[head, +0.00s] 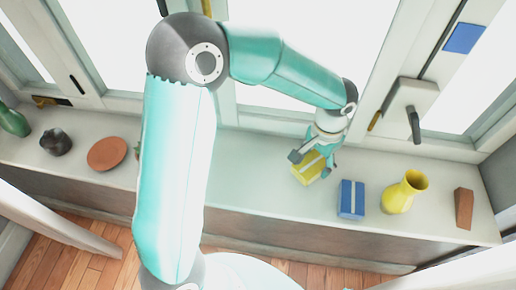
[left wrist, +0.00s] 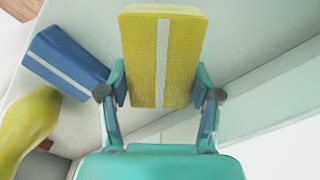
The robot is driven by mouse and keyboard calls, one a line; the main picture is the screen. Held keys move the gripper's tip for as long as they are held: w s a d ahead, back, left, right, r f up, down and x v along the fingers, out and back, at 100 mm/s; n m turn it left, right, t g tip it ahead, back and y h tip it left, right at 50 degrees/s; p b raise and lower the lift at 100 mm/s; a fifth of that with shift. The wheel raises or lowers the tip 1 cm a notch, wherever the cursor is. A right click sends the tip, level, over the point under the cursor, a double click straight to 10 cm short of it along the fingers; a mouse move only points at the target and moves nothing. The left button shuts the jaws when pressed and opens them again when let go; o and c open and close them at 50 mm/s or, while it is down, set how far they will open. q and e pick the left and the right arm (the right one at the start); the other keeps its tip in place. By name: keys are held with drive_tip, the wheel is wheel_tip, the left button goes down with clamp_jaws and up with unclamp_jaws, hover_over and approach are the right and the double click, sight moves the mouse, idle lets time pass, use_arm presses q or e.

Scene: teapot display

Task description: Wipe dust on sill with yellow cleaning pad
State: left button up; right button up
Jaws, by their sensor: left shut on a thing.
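The yellow cleaning pad (head: 307,168) is a block with a pale stripe along it. My left gripper (head: 312,157) is shut on it at the sill, left of a blue block. In the left wrist view the yellow pad (left wrist: 162,55) sits between the two fingers of my left gripper (left wrist: 161,88). I cannot tell whether the pad touches the sill. The pale sill (head: 262,172) runs along under the windows. I cannot make out dust on it. My right gripper is not in view.
Right of the pad stand a blue striped block (head: 351,199), a yellow vase (head: 404,192) and a brown wedge (head: 463,208). At the left are a terracotta disc (head: 107,153), a dark lump (head: 56,142) and a green object (head: 13,121). A window handle (head: 414,125) juts above the sill.

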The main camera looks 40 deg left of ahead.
use_arm(q)
drive_tip(key=shift+w+r+p, duration=0.1)
drive_tip(key=shift+r+p, duration=0.4)
drive_tip(key=shift+r, duration=0.45)
drive_tip(key=shift+r+p, duration=0.8)
drive_tip(key=shift+r, duration=0.3)
